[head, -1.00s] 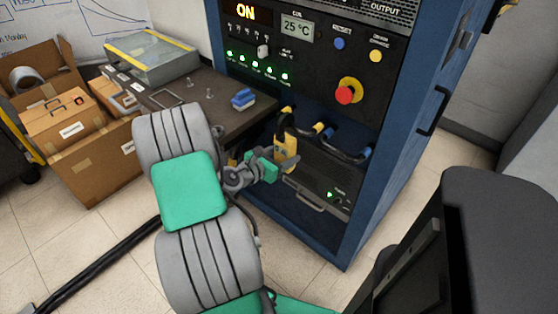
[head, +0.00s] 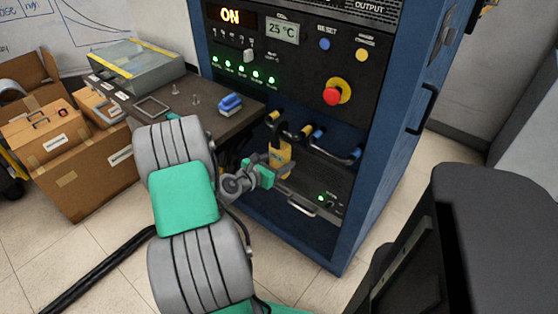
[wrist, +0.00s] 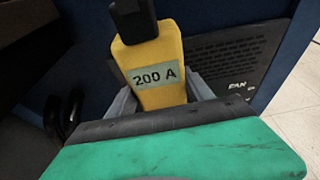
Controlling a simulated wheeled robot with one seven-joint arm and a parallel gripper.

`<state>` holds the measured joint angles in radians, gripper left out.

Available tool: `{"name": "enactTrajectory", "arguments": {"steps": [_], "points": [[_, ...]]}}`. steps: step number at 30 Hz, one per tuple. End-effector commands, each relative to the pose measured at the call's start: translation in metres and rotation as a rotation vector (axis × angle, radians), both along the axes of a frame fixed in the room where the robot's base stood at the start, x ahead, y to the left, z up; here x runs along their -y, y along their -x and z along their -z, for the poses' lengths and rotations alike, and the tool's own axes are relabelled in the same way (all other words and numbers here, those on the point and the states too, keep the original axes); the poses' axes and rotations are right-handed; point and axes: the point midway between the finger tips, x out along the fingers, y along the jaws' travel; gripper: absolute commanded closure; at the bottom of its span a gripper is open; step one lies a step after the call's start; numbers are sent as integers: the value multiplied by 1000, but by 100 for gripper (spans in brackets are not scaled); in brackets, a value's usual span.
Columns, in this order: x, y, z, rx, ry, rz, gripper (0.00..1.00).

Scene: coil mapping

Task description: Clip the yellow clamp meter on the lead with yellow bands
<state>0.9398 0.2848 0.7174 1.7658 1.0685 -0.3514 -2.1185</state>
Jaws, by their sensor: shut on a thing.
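My gripper (head: 278,168) is shut on the yellow clamp meter (head: 280,154), low in front of the blue rack. In the wrist view the meter (wrist: 154,55) stands nearly upright between the fingers, its label reading 200 A. Its black jaw (wrist: 130,18) runs out of the top of that view. In the head view the jaw end is at the lead with yellow bands (head: 274,117), whose second yellow band (head: 307,130) is to the right. I cannot tell whether the jaw is around the lead or only beside it.
A lead with blue bands (head: 338,152) hangs just right of the yellow-banded one. The rack panel (head: 290,80) with a red stop button (head: 332,96) is above. A dark table (head: 225,115) holding a blue object (head: 230,103) stands left of the rack.

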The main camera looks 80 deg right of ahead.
Motion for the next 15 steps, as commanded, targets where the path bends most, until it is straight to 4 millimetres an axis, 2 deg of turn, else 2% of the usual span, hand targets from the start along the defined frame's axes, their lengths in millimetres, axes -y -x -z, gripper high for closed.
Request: {"name": "enactTrajectory", "arguments": {"steps": [3,4,13,15], "points": [[0,0,-1,0,2,0,95],[0,0,-1,0,2,0,39],[0,0,-1,0,1,0,15],[0,0,-1,0,0,0,15]]}}
